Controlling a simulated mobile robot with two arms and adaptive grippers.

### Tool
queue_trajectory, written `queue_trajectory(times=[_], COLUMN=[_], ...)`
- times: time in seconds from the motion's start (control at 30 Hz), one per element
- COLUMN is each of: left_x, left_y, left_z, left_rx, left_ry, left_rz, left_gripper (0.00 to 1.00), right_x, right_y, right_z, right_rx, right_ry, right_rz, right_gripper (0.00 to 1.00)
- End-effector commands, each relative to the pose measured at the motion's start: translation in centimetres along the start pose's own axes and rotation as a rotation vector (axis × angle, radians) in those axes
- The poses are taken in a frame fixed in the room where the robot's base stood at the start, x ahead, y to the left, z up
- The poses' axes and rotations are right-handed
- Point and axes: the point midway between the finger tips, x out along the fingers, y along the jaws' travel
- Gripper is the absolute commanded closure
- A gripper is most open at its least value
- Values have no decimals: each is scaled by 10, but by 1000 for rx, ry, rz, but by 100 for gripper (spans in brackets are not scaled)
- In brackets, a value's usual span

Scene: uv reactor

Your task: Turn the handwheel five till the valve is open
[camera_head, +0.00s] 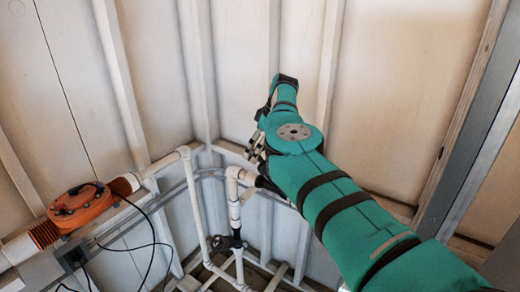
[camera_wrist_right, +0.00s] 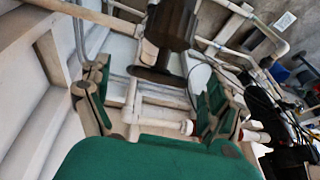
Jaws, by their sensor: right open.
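My right gripper (camera_head: 256,148) is partly hidden behind my green arm in the head view. In the right wrist view its fingers (camera_wrist_right: 158,75) are wide apart. A dark, rounded part with a flat disc (camera_wrist_right: 172,28) shows between and beyond them; I cannot tell for sure whether it is handwheel five or whether a finger touches it. In the head view a black valve-like fitting (camera_head: 228,243) sits low on the white pipework, below the gripper. No number is readable on it. My left gripper is out of view.
White pipes (camera_head: 193,205) run along the corner below and left of the gripper. An orange round housing (camera_head: 82,206) with black cables (camera_head: 152,245) is at the left. Ribbed white walls (camera_head: 235,60) stand close behind the arm. A grey metal post (camera_head: 470,150) is at the right.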

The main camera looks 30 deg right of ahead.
Motion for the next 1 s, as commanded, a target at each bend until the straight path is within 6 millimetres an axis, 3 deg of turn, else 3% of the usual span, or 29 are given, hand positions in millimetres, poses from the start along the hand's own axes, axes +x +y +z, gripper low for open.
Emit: queue_trajectory(times=[0.27, 0.7, 1.0], left_x=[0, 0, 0], left_y=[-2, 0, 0], left_z=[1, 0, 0], left_rx=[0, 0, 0], left_ry=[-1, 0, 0], left_rz=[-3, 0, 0], left_gripper=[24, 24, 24], right_x=[-16, -102, -120], right_y=[1, 0, 0], right_z=[-1, -1, 0], right_rx=[1, -1, 1], right_ry=[2, 3, -1], right_rz=[3, 1, 0], right_gripper=[8, 8, 8])
